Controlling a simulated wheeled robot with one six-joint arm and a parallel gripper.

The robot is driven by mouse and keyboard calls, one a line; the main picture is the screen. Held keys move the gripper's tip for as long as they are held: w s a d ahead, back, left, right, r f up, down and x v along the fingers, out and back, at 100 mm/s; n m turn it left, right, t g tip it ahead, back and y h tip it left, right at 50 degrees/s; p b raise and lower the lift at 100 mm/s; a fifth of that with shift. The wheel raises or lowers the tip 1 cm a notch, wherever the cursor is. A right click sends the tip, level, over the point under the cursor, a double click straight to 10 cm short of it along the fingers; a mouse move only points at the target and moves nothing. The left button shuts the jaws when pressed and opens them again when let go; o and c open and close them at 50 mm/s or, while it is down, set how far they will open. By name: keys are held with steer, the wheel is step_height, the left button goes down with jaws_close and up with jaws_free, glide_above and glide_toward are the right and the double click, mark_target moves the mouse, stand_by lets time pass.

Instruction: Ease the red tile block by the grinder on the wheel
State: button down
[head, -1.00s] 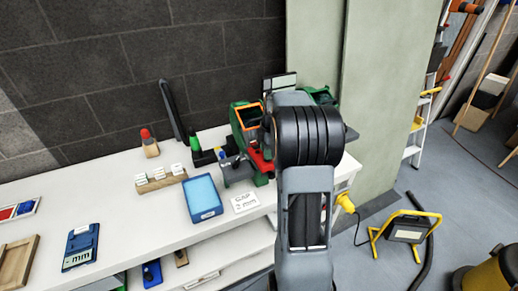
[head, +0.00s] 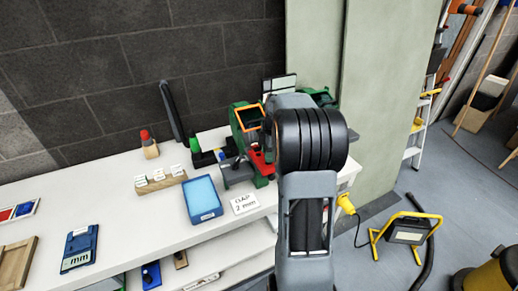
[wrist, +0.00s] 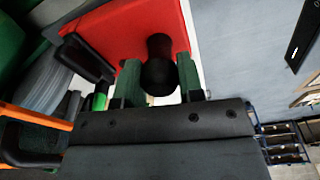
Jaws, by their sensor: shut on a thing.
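The red block (wrist: 122,35) has a flat face with an upright black knob (wrist: 159,65). My gripper (wrist: 160,78) has green-padded fingers closed on either side of this knob. In the head view my arm hides my gripper, and only part of the red block (head: 262,167) shows beside the grinder. The green grinder (head: 242,119) has an orange-framed guard. Its grey wheel (wrist: 50,72) shows at the left of the wrist view, with a black bracket (wrist: 85,58) close to the red block's left edge. I cannot tell whether block and wheel touch.
On the white bench are a blue tray (head: 202,199), a "GAP 2 mm" card (head: 244,204), a wooden rack of white pieces (head: 161,182) and a blue mm gauge (head: 80,248). A yellow-framed work lamp (head: 407,233) stands on the floor to the right.

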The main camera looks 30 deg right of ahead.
steer(key=shift+w+d+p, duration=0.15)
steer(key=shift+w+p, duration=0.15)
steer(key=shift+w, duration=0.45)
steer(key=shift+w+d+p, duration=0.1)
steer(key=shift+w+p, duration=0.15)
steer(key=shift+w, duration=0.45)
stand_by(1.3)
steer(key=shift+s+a+b, duration=0.2)
steer(key=shift+s+b, duration=0.4)
steer(key=shift+s, duration=0.8)
steer(key=shift+w+d+p, duration=0.2)
steer(key=shift+w+p, duration=0.55)
steer(key=shift+w, duration=0.7)
stand_by(0.5)
steer(key=shift+s, duration=0.15)
stand_by(0.7)
steer(key=shift+s+a+b, duration=0.2)
steer(key=shift+s+b, duration=0.55)
steer(key=shift+s, duration=0.55)
